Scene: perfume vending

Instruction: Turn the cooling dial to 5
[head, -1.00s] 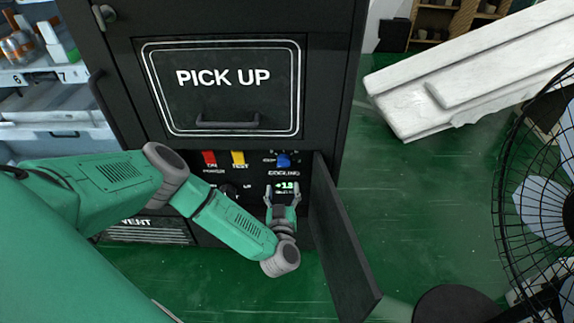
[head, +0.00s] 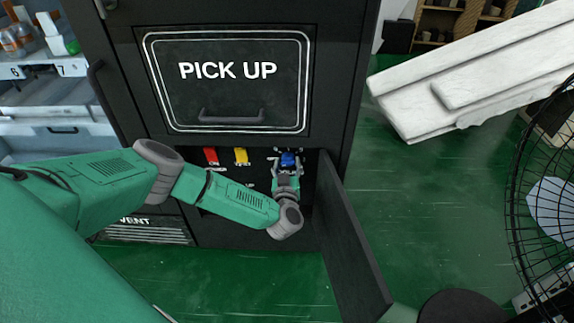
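The cooling dial (head: 288,159) is a small blue knob on the black control panel, low on the vending machine. My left gripper (head: 287,163) is at the dial, with its fingers spread on either side of it. I cannot tell whether the fingers touch the knob. The gripper hides the cooling label and the green number display below the dial. The dial's setting is too small to read. My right gripper is not in view.
An open black panel door (head: 345,245) stands just right of my gripper. A fan (head: 548,200) is at the far right. The pick-up hatch (head: 228,82) is above.

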